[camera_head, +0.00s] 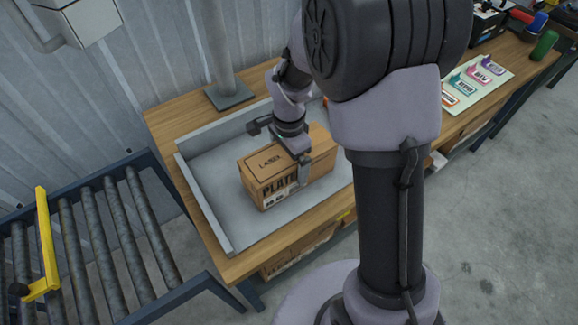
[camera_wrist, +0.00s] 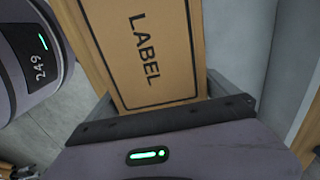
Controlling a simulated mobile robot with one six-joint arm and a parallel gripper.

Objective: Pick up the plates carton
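The plates carton (camera_head: 268,190) is a brown box with "PLATE" lettering partly visible on its front and "LABEL" on its top. It sits upright in the grey tray. My gripper (camera_head: 307,160) is over the carton from above, with one finger down its front face. In the wrist view the carton top (camera_wrist: 150,45) fills the space between the fingers (camera_wrist: 160,100), with no clear gap on either side. The far finger is hidden in the head view. I see no clear gap under the carton.
The grey tray (camera_head: 205,205) has raised walls and lies on a wooden table (camera_head: 165,122). A roller conveyor (camera_head: 105,235) with a yellow bar stands at the left. A grey post (camera_head: 218,50) rises behind the tray. A card of coloured labels (camera_head: 478,78) lies farther right.

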